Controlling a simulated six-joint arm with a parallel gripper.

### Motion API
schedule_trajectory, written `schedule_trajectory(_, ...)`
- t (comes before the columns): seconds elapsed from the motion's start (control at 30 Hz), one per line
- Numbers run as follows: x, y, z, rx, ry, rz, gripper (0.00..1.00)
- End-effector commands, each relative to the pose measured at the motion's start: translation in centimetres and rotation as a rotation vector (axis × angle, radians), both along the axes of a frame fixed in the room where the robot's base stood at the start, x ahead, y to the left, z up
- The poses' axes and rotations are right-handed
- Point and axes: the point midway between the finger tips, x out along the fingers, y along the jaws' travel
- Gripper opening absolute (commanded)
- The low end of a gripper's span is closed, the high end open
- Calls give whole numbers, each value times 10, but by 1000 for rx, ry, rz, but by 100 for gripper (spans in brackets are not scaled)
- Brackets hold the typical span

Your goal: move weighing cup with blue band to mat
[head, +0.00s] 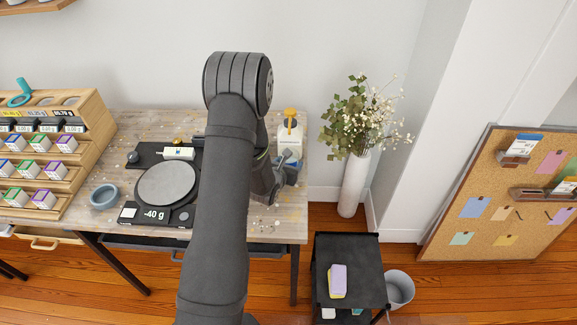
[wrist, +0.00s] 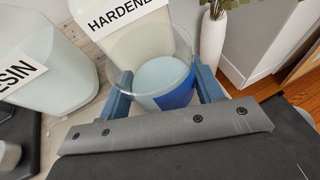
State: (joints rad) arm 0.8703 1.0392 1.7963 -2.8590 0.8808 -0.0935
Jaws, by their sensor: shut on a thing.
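The weighing cup with the blue band (wrist: 172,98) is a clear cup with pale contents, seen between my gripper's fingers in the wrist view. My gripper (wrist: 164,80) is shut on it, one blue finger on each side. In the head view my gripper (head: 287,170) is at the right end of the bench, just in front of the hardener bottle (head: 290,136). The cup cannot be made out clearly there. I cannot make out the mat in either view; my arm covers the middle of the bench.
The hardener bottle (wrist: 130,40) stands close behind the cup, and the resin bottle (wrist: 45,65) is to the left. A black scale (head: 168,187) reads -40 g. A grey-blue bowl (head: 104,196) and a wooden rack (head: 88,140) are further left. A flower vase (head: 352,185) stands right of the bench.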

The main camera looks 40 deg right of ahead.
Motion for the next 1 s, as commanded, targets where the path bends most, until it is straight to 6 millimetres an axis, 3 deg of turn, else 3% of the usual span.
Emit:
schedule_trajectory(0.1,0,0,-10,0,0,-1,36)
schedule_trajectory(0.47,0,0,-14,0,1,-2,36)
schedule_trajectory(0.5,0,0,-14,0,1,-2,64)
schedule_trajectory(0.6,0,0,-13,0,1,-2,82)
schedule_trajectory(1.0,-2,4,-8,0,0,-1,82)
